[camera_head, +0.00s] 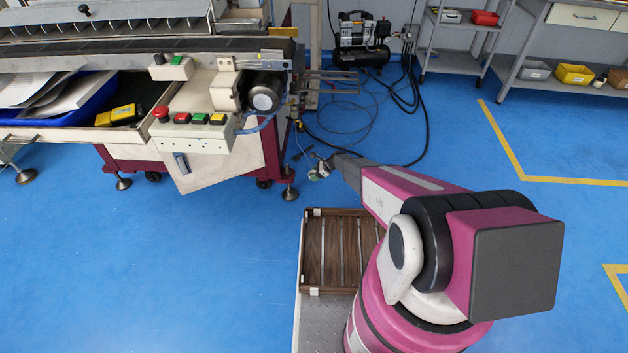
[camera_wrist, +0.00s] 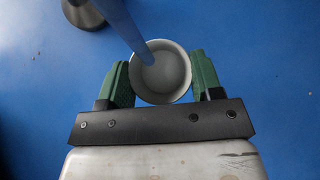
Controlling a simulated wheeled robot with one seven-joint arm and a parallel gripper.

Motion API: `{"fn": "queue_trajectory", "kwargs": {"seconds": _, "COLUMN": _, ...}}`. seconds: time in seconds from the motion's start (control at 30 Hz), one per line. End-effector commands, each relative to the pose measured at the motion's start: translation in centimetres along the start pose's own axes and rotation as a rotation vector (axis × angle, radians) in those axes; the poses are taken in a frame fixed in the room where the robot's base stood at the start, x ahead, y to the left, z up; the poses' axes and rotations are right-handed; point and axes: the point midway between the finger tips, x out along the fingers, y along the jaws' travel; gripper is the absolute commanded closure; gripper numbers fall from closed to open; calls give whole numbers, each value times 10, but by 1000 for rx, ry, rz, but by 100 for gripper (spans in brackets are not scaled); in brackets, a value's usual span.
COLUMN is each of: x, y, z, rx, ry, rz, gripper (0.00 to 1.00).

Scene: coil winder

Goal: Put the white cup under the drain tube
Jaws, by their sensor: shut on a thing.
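The white cup (camera_wrist: 178,84) is upright between the two green fingers of my gripper (camera_wrist: 160,62), which is shut on it. The cup looks empty in the wrist view. A blue-grey drain tube (camera_wrist: 122,22) comes in from the top of the wrist view, and its lower end appears over the cup's mouth. I cannot tell the height gap between the tube end and the rim. In the head view, my gripper (camera_head: 320,170) is small, low beside the machine's right-hand legs; the cup is hard to make out there.
The coil winder (camera_head: 215,85) stands on maroon legs, with a foot (camera_head: 289,193) close to my gripper. A round foot (camera_wrist: 83,12) also shows in the wrist view. Cables (camera_head: 375,125) and a compressor (camera_head: 360,40) lie behind. Blue floor is open to the right.

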Motion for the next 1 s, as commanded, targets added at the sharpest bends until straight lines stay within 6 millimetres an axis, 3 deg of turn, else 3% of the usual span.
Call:
{"fn": "queue_trajectory", "kwargs": {"seconds": 0.17, "x": 9, "y": -2, "z": -2, "rx": 1, "ry": 0, "rz": 0, "gripper": 63}}
{"fn": "queue_trajectory", "kwargs": {"seconds": 0.43, "x": 32, "y": -2, "z": -27, "rx": 2, "ry": 0, "rz": 0, "gripper": 63}}
{"fn": "queue_trajectory", "kwargs": {"seconds": 0.87, "x": 36, "y": -1, "z": -30, "rx": 1, "ry": 0, "rz": 0, "gripper": 63}}
{"fn": "queue_trajectory", "kwargs": {"seconds": 0.9, "x": 35, "y": -1, "z": -30, "rx": 0, "ry": 0, "rz": -1, "gripper": 27}}
{"fn": "queue_trajectory", "kwargs": {"seconds": 0.93, "x": 35, "y": -1, "z": -30, "rx": 0, "ry": 0, "rz": -1, "gripper": 18}}
{"fn": "queue_trajectory", "kwargs": {"seconds": 1.0, "x": 35, "y": -1, "z": -30, "rx": 0, "ry": 0, "rz": -1, "gripper": 15}}
